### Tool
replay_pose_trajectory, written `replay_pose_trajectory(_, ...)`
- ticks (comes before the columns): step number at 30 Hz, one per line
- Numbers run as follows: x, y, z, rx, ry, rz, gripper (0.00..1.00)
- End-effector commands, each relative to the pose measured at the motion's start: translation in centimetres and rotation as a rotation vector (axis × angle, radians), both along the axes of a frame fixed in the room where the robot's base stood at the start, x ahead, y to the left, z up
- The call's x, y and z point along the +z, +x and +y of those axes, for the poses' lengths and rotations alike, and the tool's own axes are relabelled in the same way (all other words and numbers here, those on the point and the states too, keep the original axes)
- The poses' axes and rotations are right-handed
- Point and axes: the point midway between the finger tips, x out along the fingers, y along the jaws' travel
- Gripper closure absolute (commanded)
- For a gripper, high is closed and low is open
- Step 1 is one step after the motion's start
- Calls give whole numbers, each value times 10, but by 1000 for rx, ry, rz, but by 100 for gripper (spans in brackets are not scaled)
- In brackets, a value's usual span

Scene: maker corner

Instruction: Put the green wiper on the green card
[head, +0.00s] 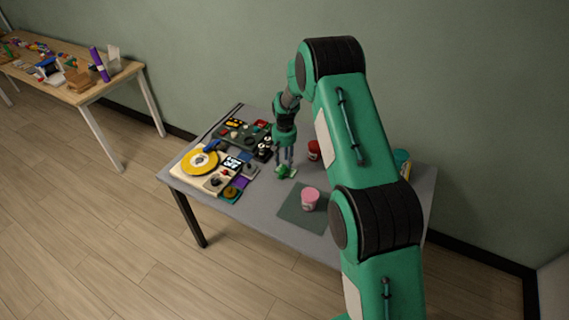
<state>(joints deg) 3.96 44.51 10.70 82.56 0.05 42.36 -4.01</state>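The green wiper (285,172) appears as a small bright green shape on the grey table, right of the board with the yellow disc. My gripper (285,160) points down directly over it, with its fingertips at or just above it. The fingers look a little apart, but the view is too small to tell whether they grip it. A flat dark green sheet (291,212), which looks like the green card, lies nearer the front edge. A pink cup-like thing (310,199) stands on its right part.
A board with a yellow disc (199,161) and several small parts fills the table's left side. A dark tray (232,132) with parts lies behind it. A red container (314,150) stands just right of my gripper. My arm hides much of the table's right side.

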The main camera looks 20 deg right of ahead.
Motion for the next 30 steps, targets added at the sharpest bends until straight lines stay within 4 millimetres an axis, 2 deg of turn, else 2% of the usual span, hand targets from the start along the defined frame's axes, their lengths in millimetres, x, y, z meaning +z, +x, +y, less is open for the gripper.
replay_pose_trajectory(1,11,1,0,0,0,-4,64)
replay_pose_trajectory(6,39,1,0,0,0,-4,64)
replay_pose_trajectory(15,81,1,0,0,0,-2,64)
replay_pose_trajectory(21,93,1,0,0,0,-2,64)
replay_pose_trajectory(30,94,1,0,0,0,-1,64)
